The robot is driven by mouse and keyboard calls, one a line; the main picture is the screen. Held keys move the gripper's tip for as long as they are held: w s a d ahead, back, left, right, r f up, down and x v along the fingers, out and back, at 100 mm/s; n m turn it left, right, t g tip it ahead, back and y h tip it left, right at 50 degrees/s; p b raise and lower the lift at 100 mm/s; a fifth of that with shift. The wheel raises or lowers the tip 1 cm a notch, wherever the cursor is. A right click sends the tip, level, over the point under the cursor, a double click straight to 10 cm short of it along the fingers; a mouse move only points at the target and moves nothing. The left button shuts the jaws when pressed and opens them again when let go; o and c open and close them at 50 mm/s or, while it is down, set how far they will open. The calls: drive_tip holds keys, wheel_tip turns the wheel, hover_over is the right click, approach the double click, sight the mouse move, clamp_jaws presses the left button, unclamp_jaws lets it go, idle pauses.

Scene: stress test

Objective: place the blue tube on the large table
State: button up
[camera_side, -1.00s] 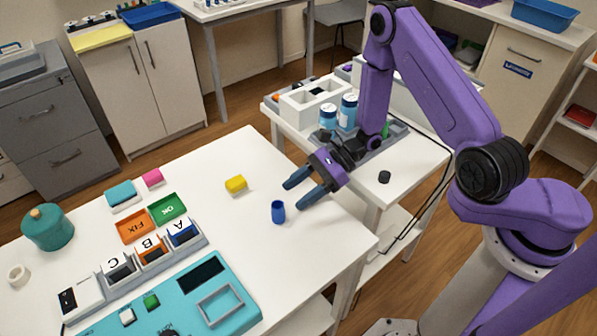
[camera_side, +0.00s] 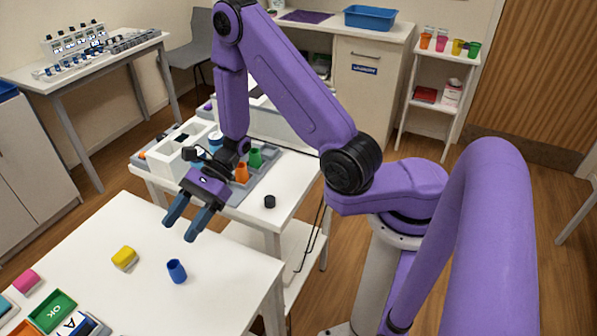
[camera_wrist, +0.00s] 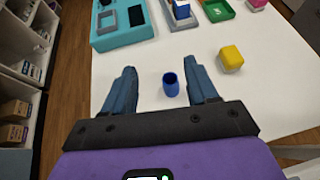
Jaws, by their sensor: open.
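The blue tube (camera_side: 177,271) stands upright on the large white table (camera_side: 225,270), near its right corner. It also shows in the wrist view (camera_wrist: 171,85), between my two fingers in the picture and apart from both. My gripper (camera_side: 179,224) is open and empty, with its blue-grey fingers above the table's back edge, up and behind the tube. In the wrist view my gripper (camera_wrist: 160,85) shows both fingers spread wide.
A yellow block (camera_side: 124,257) lies left of the tube, with a pink block (camera_side: 27,281) and a green OK tray (camera_side: 52,311) farther left. A smaller white table behind holds an orange cup (camera_side: 242,172), a green cup (camera_side: 255,157) and a black cap (camera_side: 270,201). Bare tabletop surrounds the tube.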

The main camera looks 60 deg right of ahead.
drive_tip(key=s+r+n+g+h, duration=0.55)
drive_tip(key=s+n+g, duration=0.25)
drive_tip(key=s+n, duration=0.45)
drive_tip(key=s+d+r+n+t+h, duration=0.3)
drive_tip(key=s+d+n, duration=0.2)
drive_tip(key=d+n, duration=0.2)
drive_tip(key=s+d+r+n+t+h, duration=0.3)
drive_tip(key=s+d+n, duration=0.3)
drive_tip(key=n, duration=0.6)
drive_tip(key=shift+s+d+r+h, duration=0.25)
drive_tip(key=shift+d+r+h, duration=0.1)
drive_tip(key=shift+d+r, duration=0.1)
